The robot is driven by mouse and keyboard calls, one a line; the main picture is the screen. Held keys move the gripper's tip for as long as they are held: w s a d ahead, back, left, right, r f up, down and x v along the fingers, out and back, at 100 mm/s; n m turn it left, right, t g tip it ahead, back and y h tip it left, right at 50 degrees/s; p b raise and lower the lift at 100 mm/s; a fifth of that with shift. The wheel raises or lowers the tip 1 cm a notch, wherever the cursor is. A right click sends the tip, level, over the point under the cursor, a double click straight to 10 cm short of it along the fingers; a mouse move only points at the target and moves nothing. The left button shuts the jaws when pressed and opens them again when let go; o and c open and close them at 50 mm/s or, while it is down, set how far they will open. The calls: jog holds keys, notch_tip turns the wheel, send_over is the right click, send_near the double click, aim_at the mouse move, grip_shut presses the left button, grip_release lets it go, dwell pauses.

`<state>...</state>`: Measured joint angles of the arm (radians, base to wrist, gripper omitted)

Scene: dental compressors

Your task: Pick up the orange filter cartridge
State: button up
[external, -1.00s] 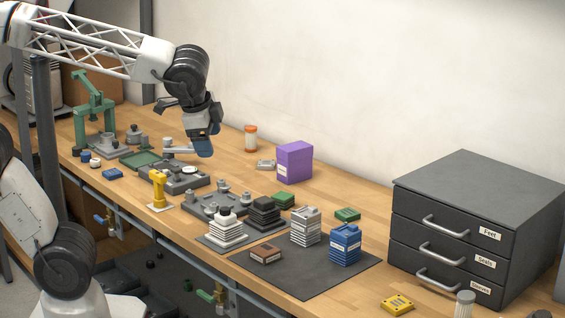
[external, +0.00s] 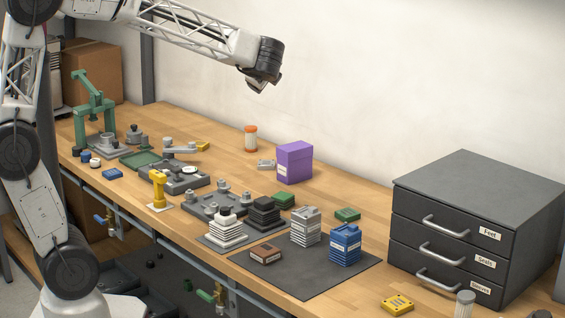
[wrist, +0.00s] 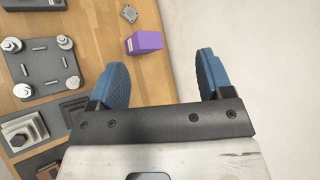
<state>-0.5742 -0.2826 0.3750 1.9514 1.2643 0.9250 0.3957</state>
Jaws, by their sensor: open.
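The orange filter cartridge (external: 250,138), a pale cylinder with an orange cap, stands upright on the bench near the wall in the external view. I do not see it in the wrist view. My gripper (wrist: 160,62) shows two blue padded fingers spread wide in the wrist view, with nothing between them. In the external view my black wrist joint is high above the bench, in front of the wall and above the cartridge; the fingers cannot be made out there.
A purple box (external: 294,162) stands right of the cartridge, with a small grey block (external: 266,164) between them. Grey fixture plates (external: 220,200) and a dark mat (external: 300,275) with several blocks lie nearer the front. A dark drawer cabinet (external: 475,225) stands at the right.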

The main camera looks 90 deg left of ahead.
jog(key=s+a+f+m+g+y, duration=0.1)
jog(key=a+m+y, duration=0.25)
jog(key=a, duration=1.65)
jog(key=m+y, duration=0.2)
jog(key=m, duration=0.5)
send_over(251, 133)
jog(key=d, duration=0.6)
notch_tip(251, 133, down, 6)
jog(key=r, duration=0.1)
jog(key=shift+t, duration=0.3)
jog(key=f, duration=2.6)
jog(key=shift+w+a+f, duration=0.15)
jog(key=shift+w+f, duration=0.1)
jog(key=shift+a, duration=0.1)
jog(key=shift+s+a, duration=0.1)
jog(key=shift+a, duration=1.1)
jog(key=shift+s+a+r, duration=0.1)
jog(key=shift+s+a, duration=0.05)
jog(key=shift+a, duration=1.15)
jog(key=shift+s+a+r, duration=0.1)
jog(key=shift+a, duration=1.2)
